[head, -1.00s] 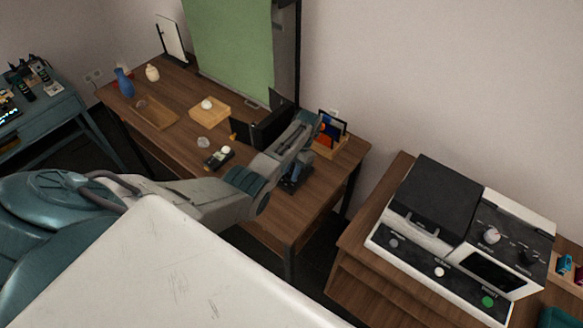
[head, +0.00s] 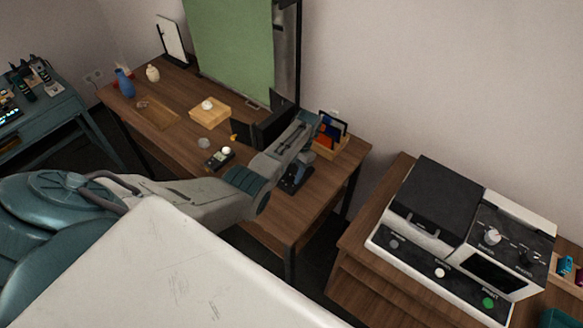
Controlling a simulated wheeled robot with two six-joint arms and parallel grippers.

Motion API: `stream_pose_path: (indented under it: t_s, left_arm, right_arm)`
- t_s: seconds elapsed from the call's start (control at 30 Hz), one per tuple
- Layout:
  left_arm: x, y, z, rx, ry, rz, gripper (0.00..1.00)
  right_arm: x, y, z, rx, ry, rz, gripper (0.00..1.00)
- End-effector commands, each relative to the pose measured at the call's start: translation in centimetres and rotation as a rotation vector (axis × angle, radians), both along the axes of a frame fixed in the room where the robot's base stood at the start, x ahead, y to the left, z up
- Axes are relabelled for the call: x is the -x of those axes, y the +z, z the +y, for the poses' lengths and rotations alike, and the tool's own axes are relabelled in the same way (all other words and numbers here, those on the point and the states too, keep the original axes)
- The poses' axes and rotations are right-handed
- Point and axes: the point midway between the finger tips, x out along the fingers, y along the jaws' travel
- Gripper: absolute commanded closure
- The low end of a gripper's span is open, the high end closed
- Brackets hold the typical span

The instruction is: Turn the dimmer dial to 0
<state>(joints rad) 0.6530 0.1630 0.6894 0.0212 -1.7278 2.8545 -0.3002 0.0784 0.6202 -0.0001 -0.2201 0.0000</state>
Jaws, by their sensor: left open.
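A small black box with a round white knob (head: 227,151), which looks like the dimmer dial, lies on the wooden table (head: 190,120) near its front edge. Any marks on the dial are too small to read. My left arm reaches in over the table from the left. My right gripper is out of view.
A wooden block (head: 210,110) with a white ball, a shallow brown tray (head: 158,114), a blue vase (head: 124,82) and a clear disc (head: 203,143) share the table. A card holder (head: 330,145) stands at right. A black-and-white machine (head: 460,240) with knobs sits on a separate cabinet.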

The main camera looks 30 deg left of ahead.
Motion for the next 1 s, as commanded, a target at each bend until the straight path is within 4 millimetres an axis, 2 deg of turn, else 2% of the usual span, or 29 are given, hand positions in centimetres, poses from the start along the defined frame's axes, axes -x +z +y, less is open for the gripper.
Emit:
stream_pose_path:
  t_s: [0.17,0.4,0.6,0.77,1.0]
  left_arm:
    - [-0.8,1.5,-0.1,0.000,0.000,-0.004,0.52]
    - [-2.7,5.9,-0.4,0.000,0.000,-0.005,0.52]
    - [-3.8,8.8,-0.6,0.000,0.000,-0.003,0.52]
    - [-4.1,9.8,-0.6,0.000,0.000,-0.001,0.52]
    - [-4.1,9.9,-0.6,0.000,0.000,0.000,0.52]
  right_arm:
    - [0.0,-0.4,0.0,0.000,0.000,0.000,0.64]
    - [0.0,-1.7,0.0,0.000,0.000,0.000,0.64]
    - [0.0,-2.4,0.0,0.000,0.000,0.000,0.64]
    - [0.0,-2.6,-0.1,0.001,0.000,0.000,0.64]
    - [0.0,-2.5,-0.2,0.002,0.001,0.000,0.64]
